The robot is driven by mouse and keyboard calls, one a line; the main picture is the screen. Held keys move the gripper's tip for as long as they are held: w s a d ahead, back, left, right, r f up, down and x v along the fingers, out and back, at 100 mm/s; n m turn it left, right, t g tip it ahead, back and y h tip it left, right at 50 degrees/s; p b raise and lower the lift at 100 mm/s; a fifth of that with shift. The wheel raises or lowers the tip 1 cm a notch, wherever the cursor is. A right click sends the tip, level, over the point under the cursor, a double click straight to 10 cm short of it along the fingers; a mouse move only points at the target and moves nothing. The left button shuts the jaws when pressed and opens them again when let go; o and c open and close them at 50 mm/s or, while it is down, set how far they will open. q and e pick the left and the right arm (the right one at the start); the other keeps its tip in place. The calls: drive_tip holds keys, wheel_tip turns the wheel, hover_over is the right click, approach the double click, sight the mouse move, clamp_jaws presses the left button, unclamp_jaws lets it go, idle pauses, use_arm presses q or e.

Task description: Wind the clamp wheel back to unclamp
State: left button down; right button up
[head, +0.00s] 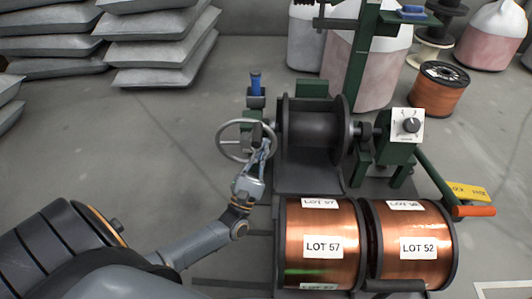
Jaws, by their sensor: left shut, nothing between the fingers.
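The clamp wheel (221,144), a grey spoked handwheel, stands at the left end of the green winding stand. An empty black spool (315,128) sits to the right of it on the stand. My left gripper (263,147) is at the right part of the wheel, its shut fingers over or in front of the rim. Nothing shows between the fingers. I cannot tell whether they touch the wheel. My right gripper is not in the picture.
Copper spools marked LOT 57 (322,262) and LOT 52 (412,262) stand in front of the stand. A control box with a black knob (411,125) and an orange-handled lever (473,211) are at right. Grey sacks (155,50) are stacked at back left. The floor left of the wheel is clear.

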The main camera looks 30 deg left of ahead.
use_arm(q)
drive_tip(key=shift+s+a+r+n+y+b, duration=0.15)
drive_tip(key=shift+a+r+n+y+b, duration=0.1)
drive_tip(key=shift+n+y, duration=0.55)
drive_tip(key=shift+s+a+r+n+y+b, duration=0.1)
drive_tip(key=shift+a+r+n+y+b, duration=0.1)
drive_tip(key=shift+n+y, duration=0.6)
drive_tip(key=shift+s+a+r+n+y+b, duration=0.15)
drive_tip(key=shift+a+n+y, duration=0.1)
drive_tip(key=shift+n+y, duration=0.55)
drive_tip(key=shift+s+a+r+n+g+y, duration=0.15)
drive_tip(key=shift+n+g+y, duration=0.15)
drive_tip(key=shift+n+y, duration=0.4)
